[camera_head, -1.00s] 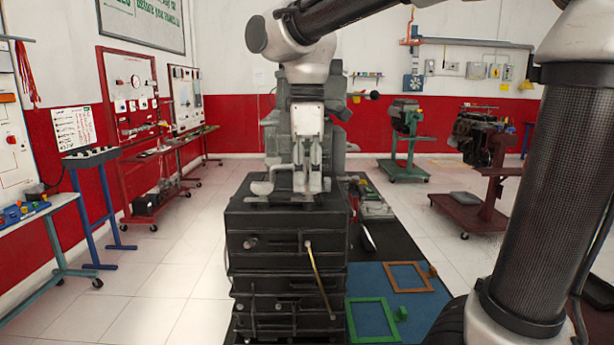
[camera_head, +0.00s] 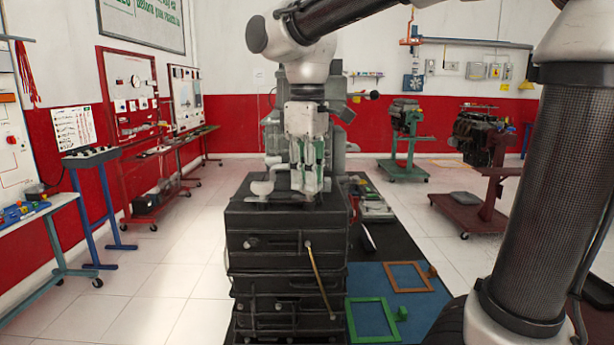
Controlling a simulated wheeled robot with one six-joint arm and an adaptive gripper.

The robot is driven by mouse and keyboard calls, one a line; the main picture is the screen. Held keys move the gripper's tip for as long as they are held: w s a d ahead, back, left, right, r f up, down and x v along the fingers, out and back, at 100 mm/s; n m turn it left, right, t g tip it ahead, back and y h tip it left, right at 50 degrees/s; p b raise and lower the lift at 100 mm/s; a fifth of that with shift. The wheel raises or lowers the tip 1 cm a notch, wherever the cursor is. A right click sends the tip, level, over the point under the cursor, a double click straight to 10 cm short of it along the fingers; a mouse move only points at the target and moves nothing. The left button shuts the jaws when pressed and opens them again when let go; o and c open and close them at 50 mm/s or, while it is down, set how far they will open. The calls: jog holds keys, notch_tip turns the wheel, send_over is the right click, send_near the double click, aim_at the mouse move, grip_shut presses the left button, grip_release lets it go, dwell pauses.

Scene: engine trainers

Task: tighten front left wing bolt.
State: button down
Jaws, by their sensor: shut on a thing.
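A grey machine (camera_head: 343,110) stands on stacked black cases in the middle of the head view. My gripper (camera_head: 309,190) points down in front of it, just above the top of the upper black case (camera_head: 290,218). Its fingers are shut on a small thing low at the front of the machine. The thing between the fingertips is mostly hidden, and I cannot make out the shape of the wing bolt. A pale curved fitting (camera_head: 262,186) sits just left of the fingers.
A green frame (camera_head: 372,320) and an orange frame (camera_head: 408,277) lie on a blue mat at the right of the cases. Engine stands (camera_head: 403,145) are at the back right. Benches (camera_head: 90,156) line the left wall. The tiled floor between is clear.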

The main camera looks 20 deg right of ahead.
jog(key=m, duration=0.6)
jog(key=shift+w+d, duration=0.1)
jog(key=shift+d, duration=0.05)
jog(key=m, duration=0.6)
jog(key=shift+d+m, duration=0.1)
jog(key=shift+m, duration=0.2)
jog(key=c, duration=1.4)
grip_release()
jog(key=shift+c, duration=0.2)
notch_tip(320, 180, up, 12)
